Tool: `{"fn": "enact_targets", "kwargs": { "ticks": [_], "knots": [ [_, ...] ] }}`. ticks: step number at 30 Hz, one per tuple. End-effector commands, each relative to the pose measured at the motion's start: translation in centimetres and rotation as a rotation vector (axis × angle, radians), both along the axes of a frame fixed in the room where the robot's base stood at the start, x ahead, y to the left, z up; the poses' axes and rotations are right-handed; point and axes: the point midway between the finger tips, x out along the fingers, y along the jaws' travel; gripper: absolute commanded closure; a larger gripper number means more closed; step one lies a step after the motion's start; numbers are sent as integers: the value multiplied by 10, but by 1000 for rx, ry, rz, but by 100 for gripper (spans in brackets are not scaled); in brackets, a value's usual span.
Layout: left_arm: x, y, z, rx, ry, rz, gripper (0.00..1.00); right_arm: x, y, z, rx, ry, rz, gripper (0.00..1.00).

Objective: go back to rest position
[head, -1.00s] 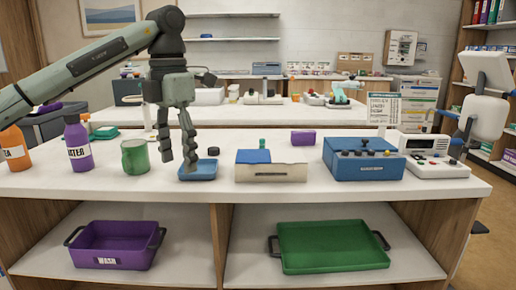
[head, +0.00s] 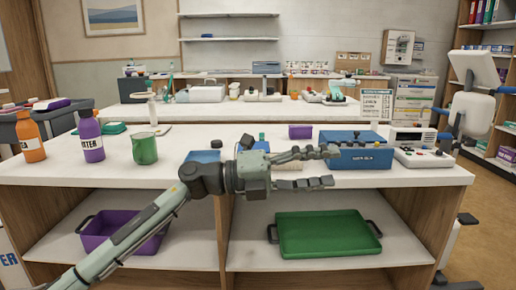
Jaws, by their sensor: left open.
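My left gripper (head: 328,168) is open and empty, its fingers pointing right. It is in front of the counter (head: 110,176), near the front edge, with its upper finger overlapping the blue box (head: 352,156) in the picture. My left arm comes in from the lower left and crosses in front of the shelf below. A small blue tray (head: 203,156) shows partly behind the wrist. The gripper hides most of a low beige box behind it. My right gripper is not in view.
A white device (head: 421,157) stands at the right. A purple tub (head: 95,236), partly behind my arm, and a green tray (head: 325,235) are on the lower shelf.

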Motion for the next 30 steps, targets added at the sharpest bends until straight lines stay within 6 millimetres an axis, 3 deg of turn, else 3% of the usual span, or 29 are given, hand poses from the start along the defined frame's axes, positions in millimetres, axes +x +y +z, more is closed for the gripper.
{"fn": "enact_targets", "kwargs": {
  "ticks": [3,5,9,14,17,20,24,30],
  "knots": [
    [39,35,-4,-327,271,248,44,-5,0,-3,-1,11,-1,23],
    [62,67,-21,-463,420,393,44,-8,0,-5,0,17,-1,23],
    [95,144,-88,-669,724,703,44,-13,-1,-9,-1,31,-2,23],
    [92,219,-186,-785,1018,1005,44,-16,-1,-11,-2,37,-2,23],
    [73,258,-250,-821,1190,1181,44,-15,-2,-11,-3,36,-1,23],
    [41,291,-311,-834,1353,1349,44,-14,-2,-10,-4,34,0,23],
    [-23,330,-389,-818,1574,1578,44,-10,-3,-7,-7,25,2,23],
    [-137,368,-474,-735,1870,1880,44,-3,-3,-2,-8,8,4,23]
  ]
}}
